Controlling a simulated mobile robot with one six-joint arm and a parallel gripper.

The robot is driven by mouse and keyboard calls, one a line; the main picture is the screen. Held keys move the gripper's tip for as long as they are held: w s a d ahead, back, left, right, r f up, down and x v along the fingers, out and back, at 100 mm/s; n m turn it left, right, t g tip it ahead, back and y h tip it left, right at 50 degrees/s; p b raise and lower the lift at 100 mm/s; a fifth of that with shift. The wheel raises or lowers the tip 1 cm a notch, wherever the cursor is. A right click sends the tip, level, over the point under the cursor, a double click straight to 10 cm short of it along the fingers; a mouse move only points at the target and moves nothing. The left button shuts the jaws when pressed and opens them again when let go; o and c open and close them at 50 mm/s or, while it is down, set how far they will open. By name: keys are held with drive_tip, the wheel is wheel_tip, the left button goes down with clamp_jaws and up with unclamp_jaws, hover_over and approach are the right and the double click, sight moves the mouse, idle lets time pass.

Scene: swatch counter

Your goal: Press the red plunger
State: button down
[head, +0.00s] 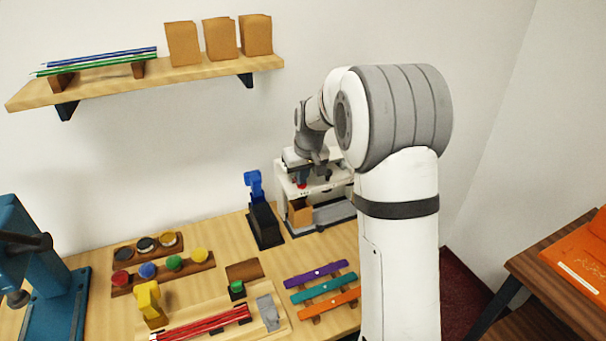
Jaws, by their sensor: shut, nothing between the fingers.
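A small red piece (302,186), seemingly the red plunger, shows at the top of a white machine (283,180) at the back of the counter. My gripper (304,178) is shut and empty, with its fingers pointing down right above the red piece. I cannot tell whether the fingertips touch it. My arm hides the right part of the machine, and the gripper partly covers the red piece.
A black stand with a blue lever (254,184) is left of the machine. Colored knobs in a wooden rack (162,274), a yellow block (150,302) and colored bars (321,285) lie in front. A shelf (200,71) with brown boxes hangs above left.

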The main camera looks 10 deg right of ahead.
drive_tip(key=shift+s+f, duration=0.1)
drive_tip(key=shift+f, duration=0.15)
wheel_tip(320, 180, up, 4)
drive_tip(key=p, duration=0.3)
drive_tip(key=b+v, duration=0.2)
drive_tip(key=v, duration=0.8)
drive_tip(key=shift+r, duration=0.15)
drive_tip(key=s+f+m, duration=0.1)
drive_tip(key=s+f, duration=0.2)
drive_tip(key=s, duration=1.2)
drive_tip(key=s+f+m, duration=0.1)
drive_tip(key=s+f, duration=0.3)
drive_tip(key=s, duration=1.2)
drive_tip(key=shift+a+h, duration=0.3)
drive_tip(key=shift+a, duration=0.05)
